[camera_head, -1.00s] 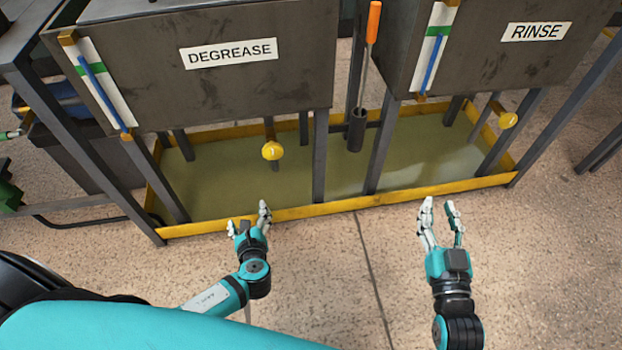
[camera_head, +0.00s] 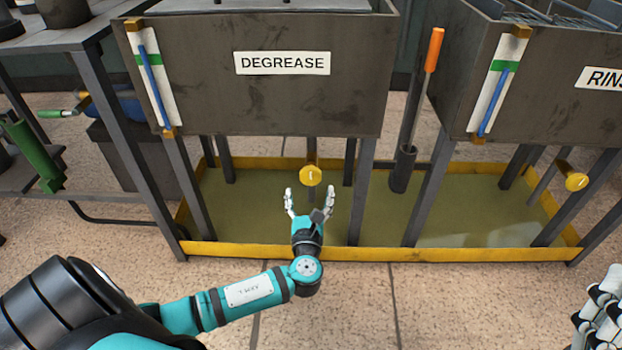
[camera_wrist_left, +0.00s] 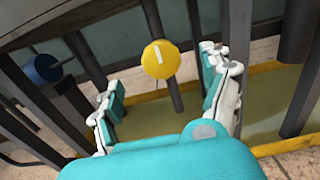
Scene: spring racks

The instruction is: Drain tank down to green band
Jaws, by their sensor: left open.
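The tank labelled DEGREASE (camera_head: 215,100) stands on legs at the middle left of the head view. A yellow round knob (camera_head: 310,176) hangs under this tank. My left gripper (camera_head: 310,200) is open and empty, just below and in front of the knob in this view. In the left wrist view the knob (camera_wrist_left: 159,59) lies beyond and between the spread fingers, apart from them. My right gripper (camera_head: 602,312) shows partly at the right edge.
A RINSE tank (camera_head: 560,100) stands at the right with its own gauge (camera_head: 497,85) and yellow knob (camera_head: 576,182). A yellow-rimmed drip tray (camera_head: 340,253) lies under both tanks. An orange-handled tool (camera_head: 434,50) stands in a dark holder between them. Tank legs flank the knob.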

